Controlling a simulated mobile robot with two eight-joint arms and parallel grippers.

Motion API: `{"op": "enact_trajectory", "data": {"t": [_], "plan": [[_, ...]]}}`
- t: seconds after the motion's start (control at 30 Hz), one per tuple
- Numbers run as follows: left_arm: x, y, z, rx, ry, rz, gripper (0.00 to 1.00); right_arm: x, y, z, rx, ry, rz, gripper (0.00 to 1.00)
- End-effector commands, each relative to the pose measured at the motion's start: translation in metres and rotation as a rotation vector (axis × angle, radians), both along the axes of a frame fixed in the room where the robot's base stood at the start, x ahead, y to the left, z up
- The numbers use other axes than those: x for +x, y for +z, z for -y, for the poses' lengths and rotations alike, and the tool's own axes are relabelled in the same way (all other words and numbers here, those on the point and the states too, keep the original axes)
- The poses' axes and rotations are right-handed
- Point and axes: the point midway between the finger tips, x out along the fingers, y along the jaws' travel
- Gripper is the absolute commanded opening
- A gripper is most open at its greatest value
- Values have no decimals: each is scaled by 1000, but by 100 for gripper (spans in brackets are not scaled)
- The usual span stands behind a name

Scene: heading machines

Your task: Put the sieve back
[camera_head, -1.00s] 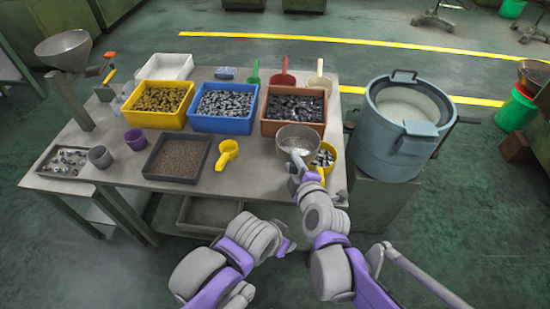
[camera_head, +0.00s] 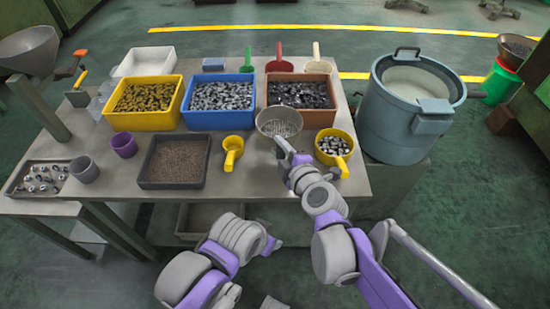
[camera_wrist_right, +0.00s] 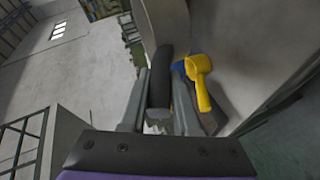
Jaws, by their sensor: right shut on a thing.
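The sieve (camera_head: 279,123) is a round grey metal bowl in the head view, in front of the gap between the blue and brown bins. It overlaps their lower front corners in the picture. I cannot tell if it touches the table. My right gripper (camera_head: 287,150) is at its near side, shut on its handle. In the right wrist view my right gripper (camera_wrist_right: 158,115) has its two fingers on either side of the dark handle (camera_wrist_right: 160,75); the bowl cannot be made out there. My left arm is low in front of the table; its gripper is not visible.
Behind the sieve stand a yellow bin (camera_head: 144,119), a blue bin (camera_head: 217,119) and a brown bin (camera_head: 318,115). A yellow scoop with metal pieces (camera_head: 334,146) is right of it; an empty yellow scoop (camera_head: 233,148) and dark tray (camera_head: 172,184) are left. A large blue-grey drum (camera_head: 392,130) stands right.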

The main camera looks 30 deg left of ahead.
Motion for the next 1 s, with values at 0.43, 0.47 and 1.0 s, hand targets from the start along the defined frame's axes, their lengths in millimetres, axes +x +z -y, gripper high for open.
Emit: {"op": "enact_trajectory", "data": {"t": [0.43, 0.47, 1.0], "plan": [[0, -17, 0, 0, 0, -6, 59, 1, -62, 0, 1, -2, 0, 0], [0, -18, 0, 0, 0, -6, 59, 1, -65, 0, 0, -1, -1, 0], [0, -28, 0, 0, 0, -9, 59, 0, -96, 0, 0, -1, 0, 0]]}}
